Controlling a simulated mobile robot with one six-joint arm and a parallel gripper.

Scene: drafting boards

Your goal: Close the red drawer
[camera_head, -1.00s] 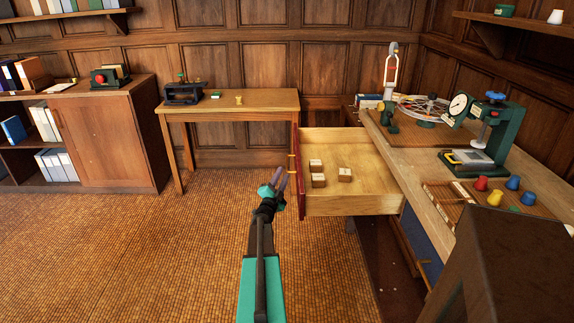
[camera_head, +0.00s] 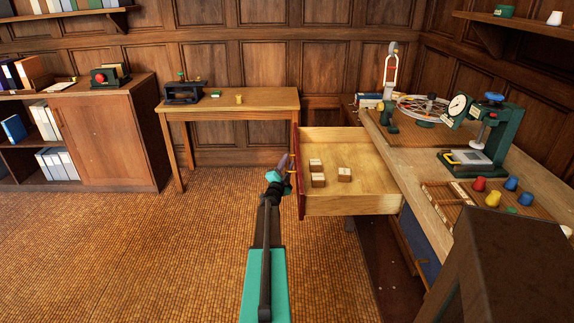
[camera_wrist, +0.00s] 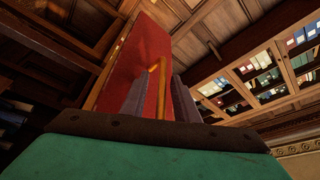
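The red drawer (camera_head: 301,180) is pulled far out of the desk at the right, its red front facing left. In the wrist view its red front (camera_wrist: 132,62) fills the upper middle, with a brass handle (camera_wrist: 160,85) on it. My gripper (camera_head: 285,166) is at the drawer front in the head view. In the wrist view the handle stands between the two grey fingers of my gripper (camera_wrist: 160,98). The fingers are apart, with a narrow gap showing beside the handle; contact is not clear.
Several small light-topped blocks (camera_head: 344,175) lie inside the drawer. A dark brown block-like shape (camera_head: 500,265) is at lower right. The floor (camera_head: 130,245) on the left is clear.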

